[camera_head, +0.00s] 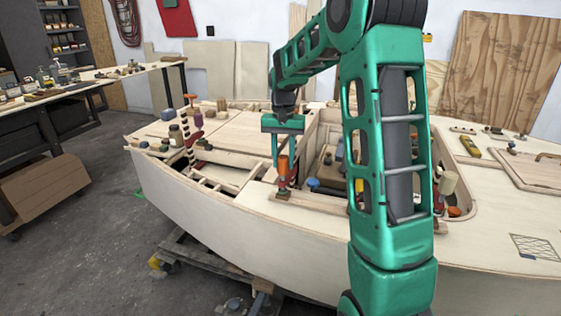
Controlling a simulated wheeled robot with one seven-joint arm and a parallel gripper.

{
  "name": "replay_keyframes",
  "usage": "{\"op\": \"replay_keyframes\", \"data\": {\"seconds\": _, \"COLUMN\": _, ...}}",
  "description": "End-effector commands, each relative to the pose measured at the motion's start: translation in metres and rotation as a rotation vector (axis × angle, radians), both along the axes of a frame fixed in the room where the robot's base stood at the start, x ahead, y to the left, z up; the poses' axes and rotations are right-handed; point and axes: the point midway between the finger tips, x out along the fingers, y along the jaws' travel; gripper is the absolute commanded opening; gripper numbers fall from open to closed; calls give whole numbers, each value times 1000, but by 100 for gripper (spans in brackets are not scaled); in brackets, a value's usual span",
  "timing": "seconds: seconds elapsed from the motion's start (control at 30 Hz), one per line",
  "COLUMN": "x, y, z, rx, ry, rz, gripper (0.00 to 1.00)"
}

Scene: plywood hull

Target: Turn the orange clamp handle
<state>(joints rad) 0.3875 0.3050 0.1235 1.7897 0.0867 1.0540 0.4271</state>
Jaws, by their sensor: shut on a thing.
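The orange clamp handle (283,165) stands upright at the edge of the plywood hull, right of the open frame section. Below it are the clamp's red body (283,184) and a small wooden block (282,196) on the hull's rim. My gripper (282,150) reaches down from above, with its fingers at the top of the orange handle. It is shut on the handle. The far finger is partly hidden, so the exact contact is hard to see.
The plywood hull (240,218) fills the middle. A blue-topped item (313,183) stands right of the clamp. Red clamps and jars (176,135) stand on the left deck. My arm hides part of the right side. Open floor (75,240) lies at left.

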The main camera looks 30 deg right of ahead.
Motion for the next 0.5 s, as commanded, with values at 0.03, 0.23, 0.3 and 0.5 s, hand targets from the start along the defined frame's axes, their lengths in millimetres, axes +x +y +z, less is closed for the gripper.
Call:
{"op": "replay_keyframes", "data": {"seconds": 0.03, "x": 0, "y": -1, "z": 1, "rx": -2, "ry": 0, "rz": -17, "gripper": 8}}
{"op": "replay_keyframes", "data": {"seconds": 0.23, "x": 0, "y": -1, "z": 1, "rx": -2, "ry": 1, "rz": -52, "gripper": 8}}
{"op": "replay_keyframes", "data": {"seconds": 0.3, "x": 0, "y": -1, "z": 1, "rx": -2, "ry": 0, "rz": -56, "gripper": 8}}
{"op": "replay_keyframes", "data": {"seconds": 0.5, "x": 0, "y": -1, "z": 1, "rx": -2, "ry": 0, "rz": -57, "gripper": 8}}
